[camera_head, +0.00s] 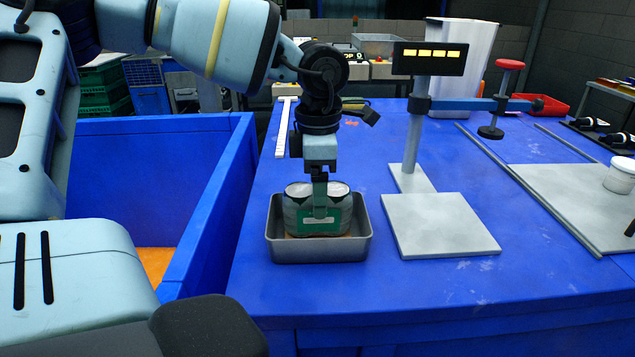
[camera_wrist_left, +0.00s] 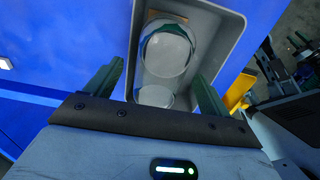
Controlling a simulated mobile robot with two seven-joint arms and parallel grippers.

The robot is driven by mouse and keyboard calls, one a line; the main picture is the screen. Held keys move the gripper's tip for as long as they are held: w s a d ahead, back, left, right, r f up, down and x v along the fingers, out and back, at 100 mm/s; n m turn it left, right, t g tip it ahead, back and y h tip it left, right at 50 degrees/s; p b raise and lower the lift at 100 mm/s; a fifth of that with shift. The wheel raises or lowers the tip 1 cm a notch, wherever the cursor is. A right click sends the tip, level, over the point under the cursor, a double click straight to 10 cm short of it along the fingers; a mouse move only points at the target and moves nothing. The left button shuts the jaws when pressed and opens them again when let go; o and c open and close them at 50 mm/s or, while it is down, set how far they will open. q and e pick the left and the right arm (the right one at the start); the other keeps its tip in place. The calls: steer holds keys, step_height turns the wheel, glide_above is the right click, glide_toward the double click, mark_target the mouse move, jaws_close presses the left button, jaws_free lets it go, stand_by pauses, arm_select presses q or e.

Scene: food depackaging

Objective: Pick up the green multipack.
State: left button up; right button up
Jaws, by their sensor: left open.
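The green multipack (camera_head: 335,222) is a pair of grey cans with pale tops and a green band across the front. It sits upright in a shallow metal tray (camera_head: 278,252). My left gripper (camera_head: 320,200) points straight down over the multipack, with one green finger showing in front of it. In the left wrist view the jaws (camera_wrist_left: 158,88) are apart, with one finger on each side of the cans (camera_wrist_left: 167,55). I cannot tell whether the fingers touch the pack. My right gripper is out of view.
A pale square plate (camera_head: 440,225) with a scale post (camera_head: 415,140) and lit display stands right of the tray. A blue-walled bin (camera_head: 210,180) lies to the left. The blue table in front of the plate is clear. A white tub (camera_head: 620,176) sits far right.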

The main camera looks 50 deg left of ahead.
arm_select(q)
steer(key=shift+s+f, duration=0.1)
steer(key=shift+f, duration=0.4)
steer(key=c, duration=1.5)
step_height(320, 180, up, 10)
steer(key=shift+r, duration=0.15)
steer(key=shift+c, duration=0.2)
